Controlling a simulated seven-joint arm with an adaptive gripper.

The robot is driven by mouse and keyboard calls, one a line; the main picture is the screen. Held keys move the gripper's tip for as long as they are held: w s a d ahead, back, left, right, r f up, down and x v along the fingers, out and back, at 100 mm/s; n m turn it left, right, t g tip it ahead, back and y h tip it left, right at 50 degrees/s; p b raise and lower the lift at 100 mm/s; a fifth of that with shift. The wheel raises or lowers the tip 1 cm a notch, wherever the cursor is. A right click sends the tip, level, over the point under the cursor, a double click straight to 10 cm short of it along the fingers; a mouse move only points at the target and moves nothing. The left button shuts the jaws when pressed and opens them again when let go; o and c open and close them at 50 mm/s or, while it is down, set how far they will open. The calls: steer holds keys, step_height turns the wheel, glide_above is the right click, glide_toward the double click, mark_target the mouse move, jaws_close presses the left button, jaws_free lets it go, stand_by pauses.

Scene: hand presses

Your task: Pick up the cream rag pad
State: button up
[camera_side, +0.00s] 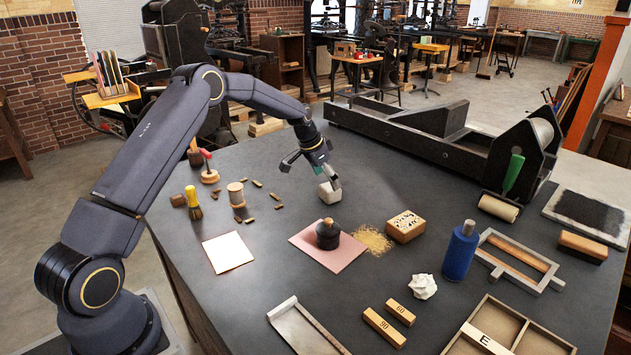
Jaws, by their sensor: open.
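The cream rag pad (329,193) appears to be the small pale, rounded block on the dark table, behind the black-knobbed object. My gripper (325,175) is directly above it, pointing down, with its fingertips at or very near the pad's top. The jaws are open. The fingers are small and partly overlap the pad, so I cannot tell whether they touch it or reach around it.
A black-knobbed object (328,235) stands on a pink sheet (312,258) in front of the pad. A carved wooden block (405,226) is to the right. A spool (236,195) and several small pieces lie left. A crumpled white wad (422,286) lies nearer the front.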

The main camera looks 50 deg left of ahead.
mark_target(329, 187)
steer(key=x, duration=0.4)
steer(key=shift+s+d+f, duration=0.15)
steer(key=shift+s+f, duration=0.15)
steer(key=shift+f, duration=0.05)
steer(key=shift+c, duration=0.4)
steer(key=c, duration=1.2)
